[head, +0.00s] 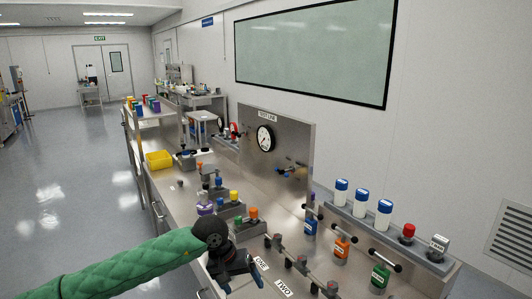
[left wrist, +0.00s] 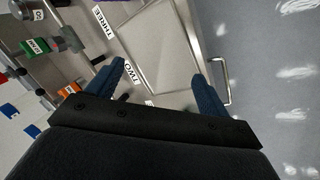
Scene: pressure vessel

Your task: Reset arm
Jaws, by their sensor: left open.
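My left arm (head: 130,265) in its green sleeve comes in from the left in the head view. My left gripper (head: 245,275) hangs over the front edge of the steel bench, near the labels. In the left wrist view its two blue fingers (left wrist: 160,85) are spread wide apart with nothing between them. My right gripper shows in neither view.
The steel bench (head: 172,200) carries a yellow bin (head: 158,160), a gauge panel (head: 290,140), small coloured-cap bottles, and a rack of white, blue-capped bottles (head: 361,203). Blue, orange and green bottles (head: 380,276) stand near horizontal bars at front right. The floor (head: 60,190) at left is clear.

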